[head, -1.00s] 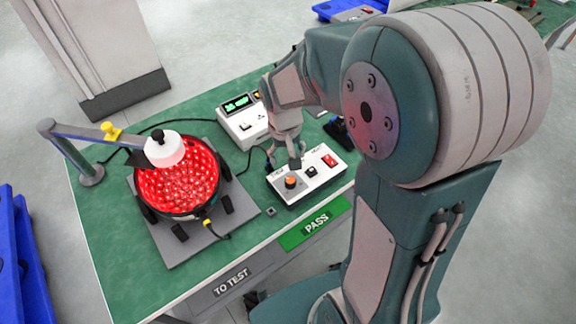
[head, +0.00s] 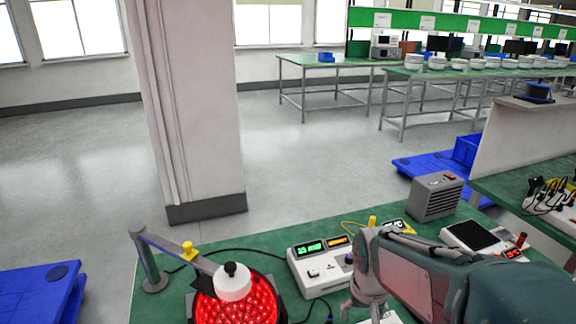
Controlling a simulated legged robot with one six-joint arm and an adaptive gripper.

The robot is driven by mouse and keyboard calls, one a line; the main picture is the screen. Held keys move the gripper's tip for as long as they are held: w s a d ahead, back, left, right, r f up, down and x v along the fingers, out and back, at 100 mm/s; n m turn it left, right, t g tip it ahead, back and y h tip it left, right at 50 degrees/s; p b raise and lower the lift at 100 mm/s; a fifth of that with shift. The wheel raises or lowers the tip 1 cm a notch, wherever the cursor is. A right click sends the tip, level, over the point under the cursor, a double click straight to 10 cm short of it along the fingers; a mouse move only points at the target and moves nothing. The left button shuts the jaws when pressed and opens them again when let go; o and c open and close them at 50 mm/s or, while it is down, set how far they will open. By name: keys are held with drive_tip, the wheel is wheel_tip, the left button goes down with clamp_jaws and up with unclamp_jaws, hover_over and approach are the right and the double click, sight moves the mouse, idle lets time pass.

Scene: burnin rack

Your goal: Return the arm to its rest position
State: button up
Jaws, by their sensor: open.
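My arm (head: 480,285) reaches in from the lower right of the head view. My gripper (head: 364,304) hangs down over the green bench (head: 265,240), to the right of the white meter box (head: 318,268) with lit green and orange displays. The gripper is open, and I see nothing held in it. Its fingertips are close to the bottom edge of the picture. Part of a white box (head: 388,318) shows just below it, mostly cut off.
A round fixture with red lights (head: 240,305) and a lamp arm (head: 178,248) stand at the left of the bench. A grey vented box (head: 437,197) and a black-topped scale (head: 475,237) lie behind my arm. A pillar (head: 190,110) stands beyond the bench; open floor surrounds it.

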drive_tip(key=s+r+t, duration=0.4)
drive_tip(key=s+r, duration=0.4)
drive_tip(key=s, duration=0.3)
drive_tip(key=shift+s+d+r, duration=0.15)
drive_tip(key=shift+d+r, duration=0.1)
drive_tip(key=shift+d, duration=0.1)
idle(2.8)
